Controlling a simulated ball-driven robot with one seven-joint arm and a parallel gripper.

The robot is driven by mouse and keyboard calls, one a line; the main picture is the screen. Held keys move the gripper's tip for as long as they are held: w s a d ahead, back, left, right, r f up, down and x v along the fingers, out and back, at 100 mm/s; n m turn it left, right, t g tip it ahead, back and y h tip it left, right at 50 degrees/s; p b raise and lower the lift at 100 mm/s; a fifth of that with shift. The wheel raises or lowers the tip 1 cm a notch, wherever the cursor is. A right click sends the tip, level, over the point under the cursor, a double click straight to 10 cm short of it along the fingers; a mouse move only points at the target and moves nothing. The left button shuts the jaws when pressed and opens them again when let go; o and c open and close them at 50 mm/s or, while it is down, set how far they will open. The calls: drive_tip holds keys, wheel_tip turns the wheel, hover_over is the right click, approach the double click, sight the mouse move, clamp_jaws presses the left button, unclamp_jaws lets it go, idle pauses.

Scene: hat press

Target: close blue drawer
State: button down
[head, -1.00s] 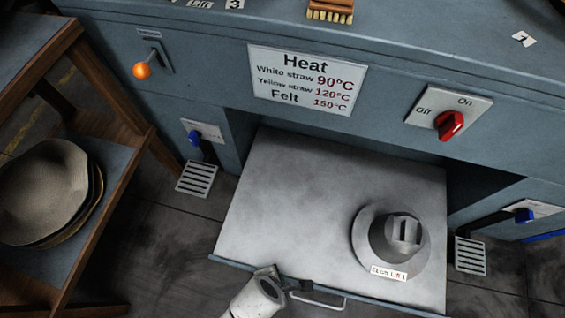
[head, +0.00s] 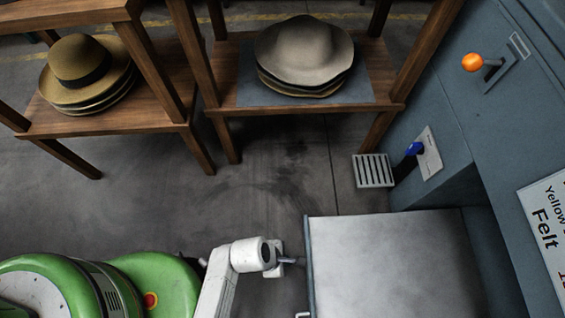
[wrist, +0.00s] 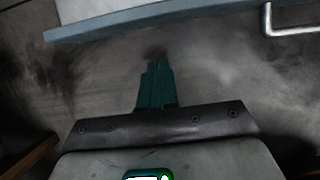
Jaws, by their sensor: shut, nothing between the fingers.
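The drawer (head: 385,262) stands pulled out from the blue-grey press, with a pale metal top surface and a blue front edge. That front edge (wrist: 130,22) crosses the top of the wrist view. The drawer's metal handle (wrist: 292,31) shows at the upper right of the wrist view and only slightly at the bottom of the head view. My gripper (head: 298,261) is at the drawer's front edge, to one side of the handle. In the wrist view its green fingers (wrist: 157,82) are together and empty. I cannot tell whether they touch the front.
Wooden shelves to the left hold a stack of pale hats (head: 305,50) and a stack of straw hats (head: 80,62). A grated pedal (head: 373,170) and a blue switch (head: 414,149) are beside the drawer. The floor between shelves and drawer is clear.

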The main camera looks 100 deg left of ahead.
drive_tip(key=shift+w+a+f+b, duration=0.2)
drive_tip(key=shift+w+f+b, duration=0.05)
drive_tip(key=shift+w, duration=0.5)
drive_tip(key=shift+w+a+f+b, duration=0.15)
drive_tip(key=shift+w+f+b, duration=0.1)
drive_tip(key=shift+w, duration=0.45)
drive_tip(key=shift+w+a+f+b, duration=0.2)
drive_tip(key=shift+w+b, duration=0.05)
drive_tip(key=shift+w, duration=0.5)
drive_tip(key=shift+w, duration=0.1)
